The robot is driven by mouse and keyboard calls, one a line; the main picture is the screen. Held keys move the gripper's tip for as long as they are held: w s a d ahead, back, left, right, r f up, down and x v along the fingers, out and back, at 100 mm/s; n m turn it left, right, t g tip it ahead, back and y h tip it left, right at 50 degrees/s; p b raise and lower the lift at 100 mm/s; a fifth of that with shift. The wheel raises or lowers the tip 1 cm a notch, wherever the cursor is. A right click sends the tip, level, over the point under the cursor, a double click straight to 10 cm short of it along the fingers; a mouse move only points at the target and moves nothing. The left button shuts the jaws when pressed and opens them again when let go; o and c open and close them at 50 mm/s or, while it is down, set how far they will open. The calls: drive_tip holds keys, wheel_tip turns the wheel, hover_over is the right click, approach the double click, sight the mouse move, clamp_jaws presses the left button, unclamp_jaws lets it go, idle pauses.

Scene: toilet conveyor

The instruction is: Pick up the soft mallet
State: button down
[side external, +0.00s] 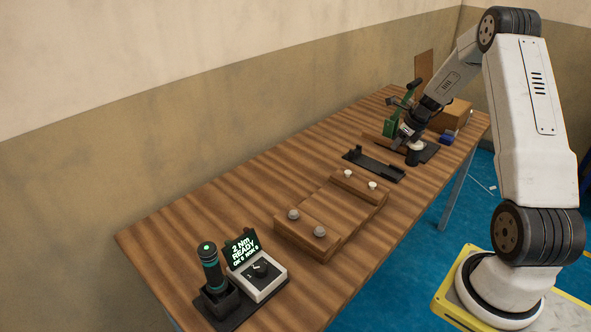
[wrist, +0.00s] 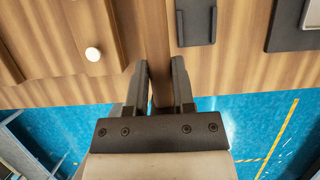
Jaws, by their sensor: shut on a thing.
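The soft mallet has a brown wooden handle (side external: 383,142) and a dark cylindrical head (side external: 413,157) with a pale upper face. My gripper (side external: 401,142) is shut on the handle near the head, towards the far end of the bench. In the wrist view my gripper (wrist: 160,75) has the brown handle (wrist: 153,35) between its two dark fingers, running up the picture. The head is hidden there. The mallet appears held above the bench near its front edge, but its exact height is hard to tell.
A wooden fixture (side external: 310,237) with several round knobs sits mid-bench. A black tray (side external: 366,161) lies beyond it, also in the wrist view (wrist: 196,22). A green tool (side external: 390,120), dark mat (side external: 431,152) and brown box (side external: 453,114) are behind.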

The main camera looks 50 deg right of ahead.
drive_tip(key=shift+s+a+r, duration=0.5)
drive_tip(key=shift+s+a, duration=0.15)
drive_tip(key=shift+s, duration=0.15)
drive_tip(key=shift+s+a+r, duration=0.5)
drive_tip(key=shift+s+a, duration=0.15)
drive_tip(key=shift+s, duration=0.15)
drive_tip(key=c, duration=1.2)
unclamp_jaws()
clamp_jaws()
drive_tip(key=w+a+r, duration=0.5)
drive_tip(key=w+a, duration=0.3)
drive_tip(key=w, duration=0.1)
drive_tip(key=shift+w+a+r, duration=0.2)
drive_tip(key=shift+a+r, duration=0.2)
